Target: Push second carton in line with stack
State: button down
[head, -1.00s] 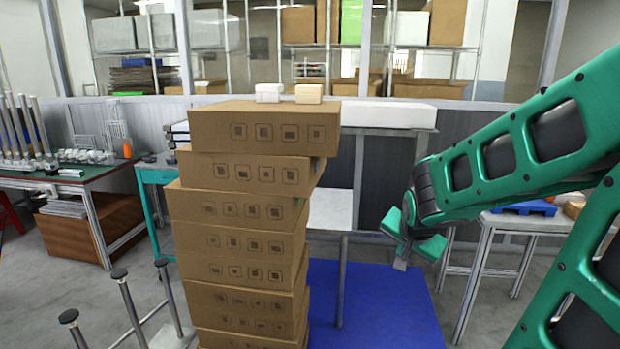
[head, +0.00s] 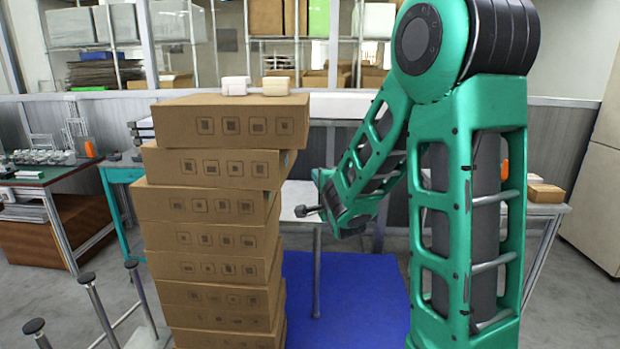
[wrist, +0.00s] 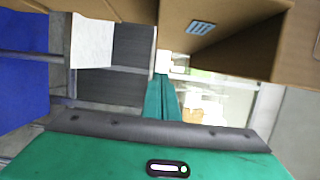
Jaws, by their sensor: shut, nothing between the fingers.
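A tall stack of brown cartons stands left of centre in the head view. The second carton (head: 215,166) from the top sits turned and shifted, its right end jutting past the carton (head: 205,206) below. The top carton (head: 230,121) lies on it, offset to the right. My gripper (wrist: 161,78) shows in the wrist view as green fingers, shut and empty, beside brown carton faces (wrist: 245,48); I cannot tell which cartons these are. In the head view the end of my arm is right of the stack, apart from it in the picture; the fingertips are not clear there.
Two small pale blocks (head: 255,86) lie on the top carton. A blue mat (head: 350,285) covers the floor right of the stack. A green-topped table (head: 40,176) stands at the left, and metal posts (head: 105,310) rise in front. A wooden block (head: 545,192) lies on a table at the right.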

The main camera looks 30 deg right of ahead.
jog(key=w, duration=1)
jog(key=shift+a, duration=0.35)
